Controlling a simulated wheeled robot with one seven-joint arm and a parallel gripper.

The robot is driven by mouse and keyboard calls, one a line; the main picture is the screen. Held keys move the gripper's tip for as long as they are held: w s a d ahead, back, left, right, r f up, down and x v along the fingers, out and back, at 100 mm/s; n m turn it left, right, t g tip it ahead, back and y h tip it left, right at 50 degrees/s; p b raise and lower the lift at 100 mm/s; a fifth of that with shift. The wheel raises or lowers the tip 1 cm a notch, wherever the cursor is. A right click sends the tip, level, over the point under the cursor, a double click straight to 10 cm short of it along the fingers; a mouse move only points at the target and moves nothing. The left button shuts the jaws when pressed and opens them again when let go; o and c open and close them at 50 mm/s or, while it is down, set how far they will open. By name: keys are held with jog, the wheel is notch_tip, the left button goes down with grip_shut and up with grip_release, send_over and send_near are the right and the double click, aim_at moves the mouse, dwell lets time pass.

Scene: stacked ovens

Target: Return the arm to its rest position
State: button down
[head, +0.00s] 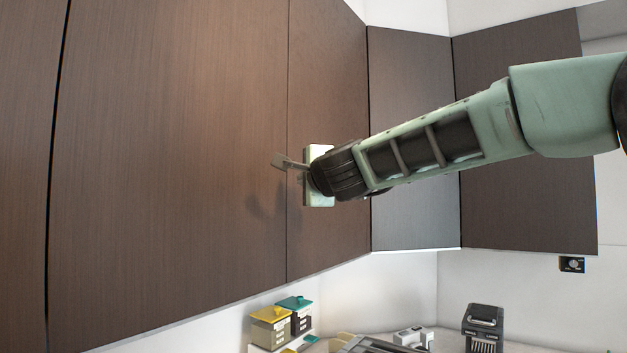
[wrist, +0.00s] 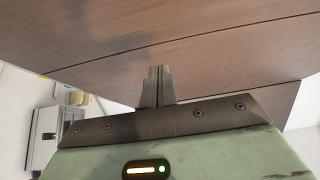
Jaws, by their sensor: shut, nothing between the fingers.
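My arm (head: 440,142) reaches in from the right in the head view, in front of dark brown wall cabinets (head: 170,150). My gripper (head: 281,162) is at its left end, pointing left toward the cabinet fronts, with a faint shadow on the door below it. In the wrist view my gripper (wrist: 158,72) shows its two fingers together, with nothing between them. The brown cabinet surface (wrist: 190,35) fills the upper part of that view. I cannot tell exactly how far the fingertips are from it.
Below the cabinets are containers with a yellow lid (head: 271,314) and a teal lid (head: 294,302), and a dark appliance (head: 484,325) on the counter. A small black wall fixture (head: 572,265) is at right.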

jog(key=s+a, duration=0.3)
jog(key=a, duration=0.2)
jog(key=shift+s+a+r, duration=0.15)
jog(key=shift+s+a, duration=0.2)
jog(key=shift+a, duration=0.05)
jog(key=s+a+f+n+g+y+b, duration=0.25)
jog(key=s+f+n+g, duration=0.4)
jog(key=f, duration=0.65)
jog(key=s+a+f+n+g+y+b, duration=0.1)
jog(key=s+f+n+g+b, duration=0.25)
jog(key=s+f+n, duration=0.7)
jog(key=s+d+f+n+g+h+b, duration=0.1)
jog(key=s+d+f+n+g+h, duration=0.2)
jog(key=s+d+f, duration=0.6)
jog(key=s+d+f+n+g+h+b, duration=0.2)
jog(key=s+d+f+g+h, duration=0.2)
jog(key=s+d+f, duration=0.6)
jog(key=s+f, duration=0.5)
jog(key=f, duration=0.2)
jog(key=shift+s+d+n, duration=0.15)
jog(key=shift+s+n, duration=0.05)
jog(key=shift+n, duration=0.2)
jog(key=shift+h, duration=0.25)
